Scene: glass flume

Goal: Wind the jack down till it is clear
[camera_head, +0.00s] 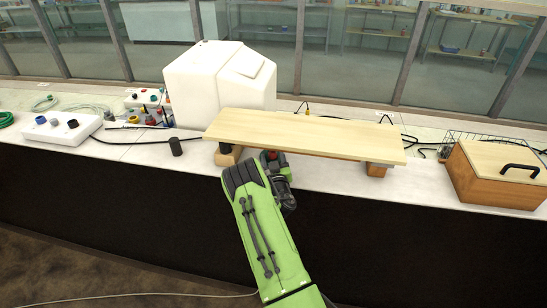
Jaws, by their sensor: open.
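A pale wooden board (310,131) lies across supports on the white bench, with a wooden block (229,155) under its left end and a brown block (376,169) under its right end. My gripper (271,159) is at the board's front edge, left of the middle, at the end of my green arm. It is open, but my dark wrist and the board hide most of its fingers. A small red part shows there; I cannot tell whether it belongs to the jack. The jack is otherwise hidden, and any contact with it cannot be made out.
A white tank (215,85) stands behind the board. A wooden box (497,178) with a black handle stands at the right. A black cylinder (175,146) and a white control box (68,129) are at the left. Cables cross the bench; glass panels rise behind.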

